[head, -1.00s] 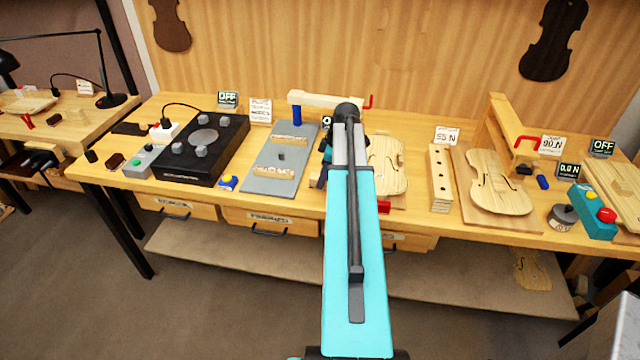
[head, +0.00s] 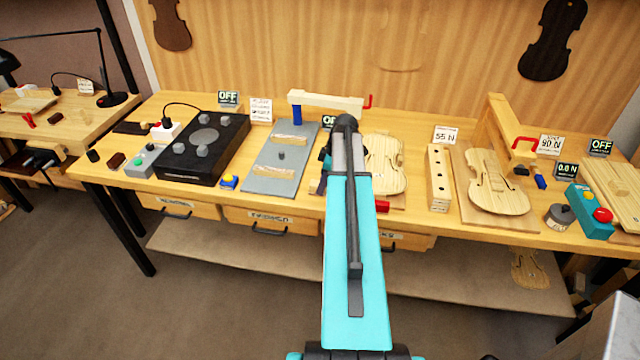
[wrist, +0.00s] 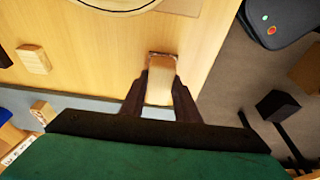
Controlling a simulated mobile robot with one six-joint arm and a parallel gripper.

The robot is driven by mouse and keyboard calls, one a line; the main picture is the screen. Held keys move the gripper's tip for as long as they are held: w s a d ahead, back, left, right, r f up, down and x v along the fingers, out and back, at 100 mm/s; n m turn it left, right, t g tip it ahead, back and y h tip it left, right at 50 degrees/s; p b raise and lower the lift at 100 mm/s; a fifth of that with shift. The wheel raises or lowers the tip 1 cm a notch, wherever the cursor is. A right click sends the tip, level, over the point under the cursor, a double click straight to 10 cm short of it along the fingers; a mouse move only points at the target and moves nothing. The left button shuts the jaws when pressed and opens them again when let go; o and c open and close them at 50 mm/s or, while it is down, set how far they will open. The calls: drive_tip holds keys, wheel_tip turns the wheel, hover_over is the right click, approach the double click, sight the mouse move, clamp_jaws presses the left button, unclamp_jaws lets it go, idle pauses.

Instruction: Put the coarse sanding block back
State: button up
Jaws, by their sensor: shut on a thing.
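My gripper (wrist: 160,88) is shut on a small pale wooden block (wrist: 160,82) with a brownish far edge, held between the dark fingers. It looks like a sanding block; its grit cannot be told. The block is over or close to the wooden bench top (wrist: 105,50); whether it touches cannot be told. In the head view my own arm hides the gripper and the held block. The arm end is between the grey plate (head: 262,185) and the pale violin plate at the middle (head: 385,165).
Two wooden pieces (head: 291,138) (head: 268,169) lie on the grey plate. A wooden clamp frame (head: 325,102) stands behind. A black box with knobs (head: 205,150) is at left. A holed wooden block (head: 438,180) and a violin plate (head: 495,190) are at right.

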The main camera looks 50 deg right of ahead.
drive_tip(key=shift+f, duration=0.2)
drive_tip(key=o, duration=1)
drive_tip(key=shift+r, duration=0.25)
drive_tip(key=shift+b+v, duration=2)
drive_tip(key=shift+v, duration=3.95)
drive_tip(key=shift+w, duration=0.1)
